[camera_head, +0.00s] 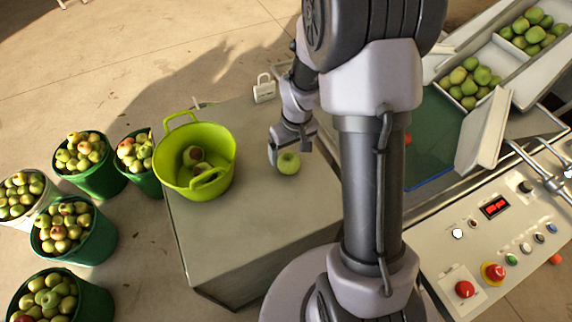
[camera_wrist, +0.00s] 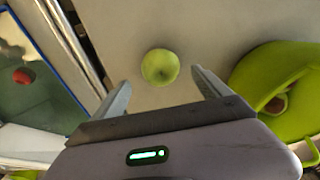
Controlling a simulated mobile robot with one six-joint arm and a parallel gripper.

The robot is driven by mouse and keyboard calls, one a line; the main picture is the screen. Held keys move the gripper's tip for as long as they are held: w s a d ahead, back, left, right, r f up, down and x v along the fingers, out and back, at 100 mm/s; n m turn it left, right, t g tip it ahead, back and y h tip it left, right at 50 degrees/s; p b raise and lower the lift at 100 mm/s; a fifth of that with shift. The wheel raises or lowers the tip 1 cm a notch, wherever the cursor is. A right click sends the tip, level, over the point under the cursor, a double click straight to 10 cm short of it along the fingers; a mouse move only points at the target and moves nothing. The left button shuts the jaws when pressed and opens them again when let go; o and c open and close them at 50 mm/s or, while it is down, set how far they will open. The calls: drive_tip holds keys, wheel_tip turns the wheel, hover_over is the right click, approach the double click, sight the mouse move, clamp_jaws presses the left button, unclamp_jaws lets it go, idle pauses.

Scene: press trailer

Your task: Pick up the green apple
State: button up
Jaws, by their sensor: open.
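The green apple (camera_head: 289,163) sits on the grey table top (camera_head: 250,240), to the right of the lime-green tub. In the wrist view the green apple (camera_wrist: 160,67) lies just beyond the fingertips, roughly centred between them. My gripper (camera_head: 272,156) is beside the apple on its left in the head view. In the wrist view my gripper (camera_wrist: 160,82) is open with nothing between its fingers. I cannot tell exactly how high the fingertips are above the table.
A lime-green tub (camera_head: 220,147) with a few apples stands left of my gripper. A small white object (camera_head: 264,88) is at the table's back edge. Buckets of apples (camera_head: 90,185) stand on the floor at left. A control panel (camera_head: 520,250) and sorting trays (camera_head: 520,75) are at right.

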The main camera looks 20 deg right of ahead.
sight(289, 158)
drive_tip(key=f+b, duration=0.1)
drive_tip(key=f, duration=0.1)
drive_tip(key=f+b, duration=0.1)
drive_tip(key=f, duration=0.1)
drive_tip(key=f+b, duration=0.1)
drive_tip(key=f, duration=0.1)
drive_tip(key=shift+w+a+f, duration=0.1)
drive_tip(key=shift+w, duration=0.2)
drive_tip(key=shift+r, duration=0.2)
